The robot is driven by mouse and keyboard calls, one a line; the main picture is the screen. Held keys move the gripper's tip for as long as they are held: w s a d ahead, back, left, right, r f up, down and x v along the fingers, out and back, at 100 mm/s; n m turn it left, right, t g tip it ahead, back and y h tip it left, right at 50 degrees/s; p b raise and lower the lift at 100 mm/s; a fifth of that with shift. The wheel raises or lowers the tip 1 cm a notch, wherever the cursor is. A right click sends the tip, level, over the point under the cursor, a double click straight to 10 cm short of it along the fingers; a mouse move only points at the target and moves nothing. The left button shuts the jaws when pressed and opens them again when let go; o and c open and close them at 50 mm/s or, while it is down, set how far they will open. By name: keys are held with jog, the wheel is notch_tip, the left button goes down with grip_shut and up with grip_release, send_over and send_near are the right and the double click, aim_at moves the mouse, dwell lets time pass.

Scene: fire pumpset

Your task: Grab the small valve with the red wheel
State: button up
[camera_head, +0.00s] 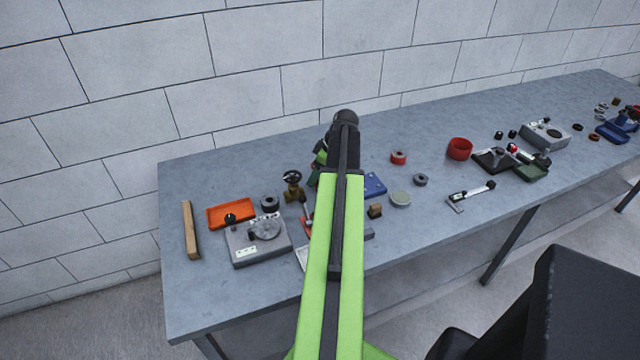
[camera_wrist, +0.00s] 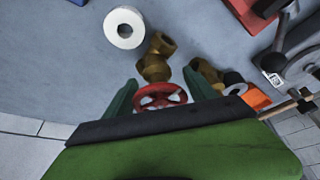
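The small valve shows in the wrist view, with a red spoked wheel (camera_wrist: 162,97) and a brass body (camera_wrist: 156,62). Its wheel lies between the two green fingers of my gripper (camera_wrist: 159,80), close to the palm. The fingers are apart, one on each side, with no clear sign of a grip on the valve. Whether either finger touches it I cannot tell. In the head view my arm hides the valve and most of my gripper.
A white roll (camera_wrist: 124,28) stands beside the valve. Another brass fitting (camera_wrist: 207,74) is just past the right finger. In the head view, a brass valve with a dark wheel (camera_head: 292,183), an orange tray (camera_head: 218,217) and a grey device (camera_head: 258,250) are left of my arm.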

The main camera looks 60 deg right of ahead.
grip_shut()
jog(key=shift+r, duration=0.1)
dwell(0.3)
jog(key=r+p, duration=0.5)
jog(key=shift+s+d, duration=0.15)
jog(key=shift+s, duration=0.15)
jog(key=s+d+r+p, duration=0.4)
jog(key=s+r+p, duration=0.1)
jog(key=s, duration=0.5)
jog(key=shift+s+d+r+p, duration=0.15)
jog(key=shift+r+p, duration=0.25)
jog(key=shift+p, duration=0.1)
